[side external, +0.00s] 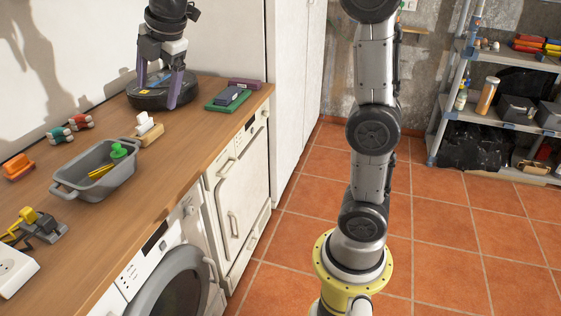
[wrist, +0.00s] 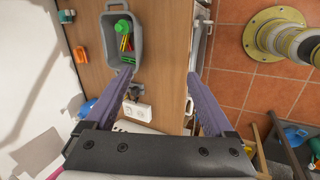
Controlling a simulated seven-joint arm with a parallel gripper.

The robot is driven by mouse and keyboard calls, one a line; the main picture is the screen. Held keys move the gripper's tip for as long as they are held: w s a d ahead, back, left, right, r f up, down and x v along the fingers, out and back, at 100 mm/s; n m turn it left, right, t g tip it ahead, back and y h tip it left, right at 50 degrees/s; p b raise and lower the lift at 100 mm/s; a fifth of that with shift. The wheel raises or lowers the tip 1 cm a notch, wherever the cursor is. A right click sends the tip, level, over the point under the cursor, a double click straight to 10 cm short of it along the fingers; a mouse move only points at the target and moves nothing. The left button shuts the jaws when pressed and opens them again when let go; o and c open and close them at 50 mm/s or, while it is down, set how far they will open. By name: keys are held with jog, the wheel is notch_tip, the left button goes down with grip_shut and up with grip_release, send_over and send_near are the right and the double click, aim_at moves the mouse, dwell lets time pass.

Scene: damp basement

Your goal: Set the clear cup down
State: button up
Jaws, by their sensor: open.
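I cannot make out a clear cup in either view. In the side external view, my gripper (side external: 158,97) points down at the far end of the wooden counter (side external: 165,140), in front of or over a round black device (side external: 150,90). Its two purple fingers are spread apart, with no cup visible between them. In the wrist view, my gripper (wrist: 161,73) is also open, with bare counter showing between the fingertips.
A grey tub (side external: 72,184) with green and yellow things stands mid-counter. A white block on a wooden base (side external: 148,133) and green and purple boxes (side external: 228,99) are near the gripper. A white socket block (side external: 14,270) lies at the near end. Shelves (side external: 480,118) stand right.

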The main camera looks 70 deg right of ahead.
jog(key=s+f+m, duration=0.3)
jog(key=s+m, duration=0.2)
jog(key=s, duration=0.4)
jog(key=s+a+f+m, duration=0.1)
jog(key=s+f+m, duration=0.3)
jog(key=s+m, duration=0.2)
jog(key=s+a+f+m, duration=0.1)
jog(key=s+f+m, duration=0.3)
jog(key=s, duration=0.7)
jog(key=shift+s+a+m+t+y, duration=0.2)
jog(key=shift+s+m+t+y, duration=0.15)
jog(key=shift+m, duration=0.45)
